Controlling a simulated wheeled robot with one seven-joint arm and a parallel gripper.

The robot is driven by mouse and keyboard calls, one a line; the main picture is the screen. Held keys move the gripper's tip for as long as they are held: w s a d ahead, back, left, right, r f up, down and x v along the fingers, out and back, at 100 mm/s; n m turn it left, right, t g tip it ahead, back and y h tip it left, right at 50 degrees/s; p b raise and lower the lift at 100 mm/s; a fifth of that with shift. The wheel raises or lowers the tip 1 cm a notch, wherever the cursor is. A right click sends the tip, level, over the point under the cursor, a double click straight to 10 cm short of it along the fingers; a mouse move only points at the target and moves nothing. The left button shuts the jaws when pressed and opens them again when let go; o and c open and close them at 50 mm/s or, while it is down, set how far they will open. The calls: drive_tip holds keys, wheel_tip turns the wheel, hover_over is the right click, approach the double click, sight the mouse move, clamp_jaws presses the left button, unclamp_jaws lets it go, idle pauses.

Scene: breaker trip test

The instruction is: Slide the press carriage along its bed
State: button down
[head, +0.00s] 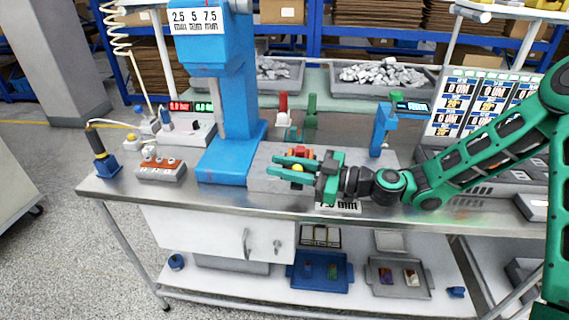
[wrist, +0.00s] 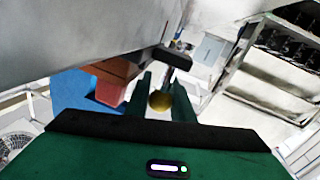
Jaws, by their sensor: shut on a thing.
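The blue press (head: 228,85) stands on the bench, with a grey bed (head: 262,182) at its right. A red-orange block (head: 300,151), which looks like the press carriage, sits on the bed and is partly hidden behind my gripper. A yellow ball knob (head: 298,168) shows in front of it. My gripper (head: 292,169) reaches in from the right, with its fingers shut on the knob. In the wrist view the knob (wrist: 160,101) lies between the two green fingers (wrist: 161,95), and a red part (wrist: 110,90) shows to their left.
A row of buttons (head: 160,168) and a blue-based handle (head: 104,160) stand left of the press. A small blue stand (head: 384,128) and printed panels (head: 478,108) stand to the right.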

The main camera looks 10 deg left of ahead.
drive_tip(key=shift+w+d, duration=0.15)
drive_tip(key=c, duration=1.8)
unclamp_jaws()
drive_tip(key=d, duration=0.3)
drive_tip(key=s+d, duration=0.1)
drive_tip(key=d, duration=0.6)
drive_tip(key=shift+s+d, duration=0.15)
drive_tip(key=shift+d, duration=0.25)
